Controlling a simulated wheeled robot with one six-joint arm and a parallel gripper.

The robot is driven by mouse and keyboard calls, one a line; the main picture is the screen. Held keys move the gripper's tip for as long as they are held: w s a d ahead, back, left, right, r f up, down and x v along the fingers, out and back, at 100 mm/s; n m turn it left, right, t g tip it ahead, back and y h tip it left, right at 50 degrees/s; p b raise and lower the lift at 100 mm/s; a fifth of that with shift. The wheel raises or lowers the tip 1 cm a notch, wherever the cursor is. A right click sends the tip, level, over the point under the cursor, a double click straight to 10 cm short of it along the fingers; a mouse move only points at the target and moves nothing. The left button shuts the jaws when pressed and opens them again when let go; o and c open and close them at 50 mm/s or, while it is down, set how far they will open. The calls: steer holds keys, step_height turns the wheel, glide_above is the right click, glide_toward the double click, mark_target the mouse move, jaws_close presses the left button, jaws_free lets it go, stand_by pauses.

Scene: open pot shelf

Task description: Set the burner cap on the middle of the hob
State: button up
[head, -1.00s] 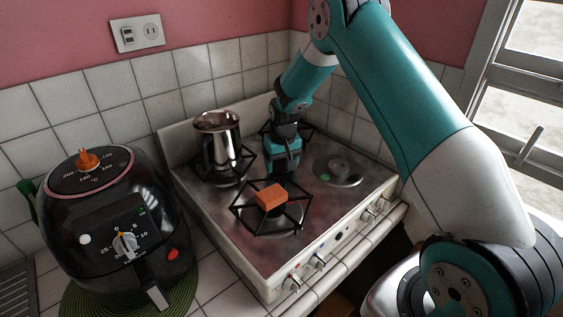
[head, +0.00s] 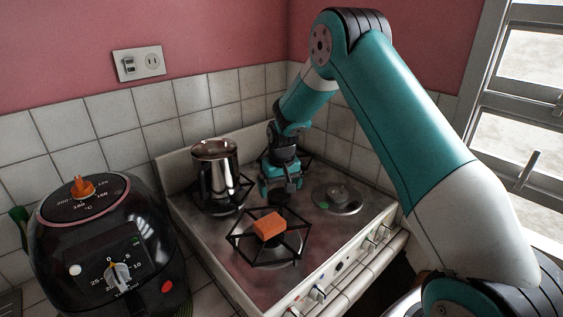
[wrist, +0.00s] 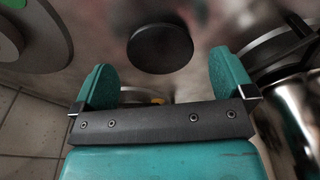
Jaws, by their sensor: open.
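The burner cap is a dark round disc (wrist: 160,48). It lies flat on the bare hob plate between the burners, and in the head view it is a small dark shape (head: 278,198) just under my gripper. The hob (head: 215,238) is a stained metal plate with a pale frame. My gripper (head: 279,190) points down over its middle. In the wrist view the two teal fingers of my gripper (wrist: 165,75) stand wide apart with nothing between them. The cap shows beyond the fingertips, apart from both.
A shiny metal pot (head: 214,172) stands on the back left burner. An orange block (head: 268,226) sits on the front grate (head: 300,232). A bare burner (head: 340,200) is at right. A black air fryer (head: 110,250) stands left of the hob. Tiled walls close off the back.

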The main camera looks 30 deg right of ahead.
step_height(320, 180, up, 15)
steer(key=s+b, duration=0.1)
steer(key=b, duration=0.2)
steer(key=shift+s+a, duration=0.15)
steer(key=shift+s, duration=0.25)
